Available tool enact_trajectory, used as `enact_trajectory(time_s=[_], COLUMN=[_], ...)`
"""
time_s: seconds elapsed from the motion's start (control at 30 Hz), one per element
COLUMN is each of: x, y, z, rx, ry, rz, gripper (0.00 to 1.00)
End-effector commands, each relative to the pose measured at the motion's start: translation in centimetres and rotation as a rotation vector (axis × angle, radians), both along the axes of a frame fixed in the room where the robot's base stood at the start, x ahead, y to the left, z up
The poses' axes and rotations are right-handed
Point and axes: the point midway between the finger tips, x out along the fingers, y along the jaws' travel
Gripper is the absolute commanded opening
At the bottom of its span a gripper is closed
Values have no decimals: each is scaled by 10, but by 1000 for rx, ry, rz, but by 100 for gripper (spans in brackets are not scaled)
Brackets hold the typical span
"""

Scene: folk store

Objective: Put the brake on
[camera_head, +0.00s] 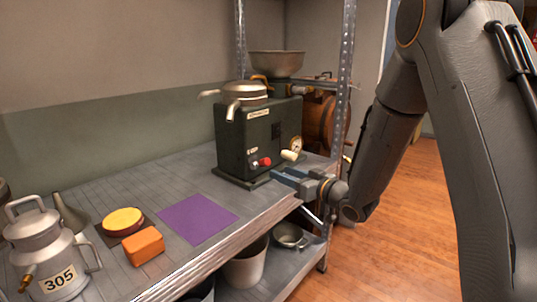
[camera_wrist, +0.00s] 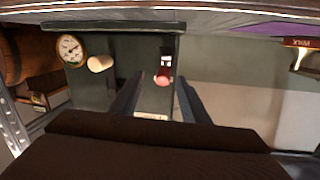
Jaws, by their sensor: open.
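A dark green machine (camera_head: 256,138) stands on the shelf, with metal spouts on top and a pale nameplate. Its front carries a red knob (camera_head: 264,162), a cream knob (camera_head: 290,155) and a round dial gauge (camera_head: 296,144). No part is readably marked as the brake. My gripper (camera_head: 275,176) is open and empty, low in front of the machine. In the wrist view, the red knob (camera_wrist: 163,79) shows between and beyond my gripper's fingertips (camera_wrist: 156,92), apart from them as far as I can tell. The cream knob (camera_wrist: 100,63) and gauge (camera_wrist: 70,48) lie left of the fingers.
A purple mat (camera_head: 197,219), orange block (camera_head: 145,246), yellow-topped round item (camera_head: 123,222), funnel (camera_head: 69,213) and milk can (camera_head: 52,258) are on the shelf. A metal upright (camera_head: 345,85) stands right of the machine. A pot (camera_head: 246,263) and pan (camera_head: 288,235) sit below.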

Motion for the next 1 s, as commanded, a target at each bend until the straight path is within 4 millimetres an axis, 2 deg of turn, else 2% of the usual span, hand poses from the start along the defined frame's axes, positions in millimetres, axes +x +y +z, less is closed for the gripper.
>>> enact_trajectory(time_s=[0.2, 0.7, 1.0], x=[-3, 42, 48], y=[1, 50, 55], z=[10, 10, 10], rx=[75, 75, 75], ry=[-37, -39, -38], rz=[56, 56, 55], gripper=[42, 42, 42])
